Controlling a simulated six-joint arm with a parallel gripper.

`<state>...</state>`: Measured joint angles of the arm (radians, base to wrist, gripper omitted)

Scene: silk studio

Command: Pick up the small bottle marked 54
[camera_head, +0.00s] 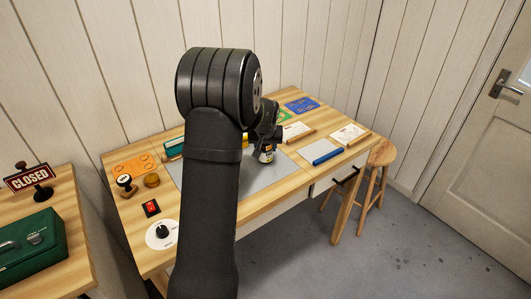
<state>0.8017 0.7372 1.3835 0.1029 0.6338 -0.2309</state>
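A small bottle (266,155) with a white and yellow label is on or just above the grey mat (258,182) at the middle of the workbench. Its number is too small to read. My gripper (265,144) is right at the top of this bottle, and its dark fingers partly hide it. I cannot tell whether the fingers are closed on the bottle or only around it. My own arm hides the left part of the mat and anything behind it.
Beside the mat are a blue roller (327,157), a white card (349,134), a blue sheet (302,105) and a stamp (125,184). A red switch (151,208) and white dial (162,234) are at the front left. A stool (376,166) stands at the right.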

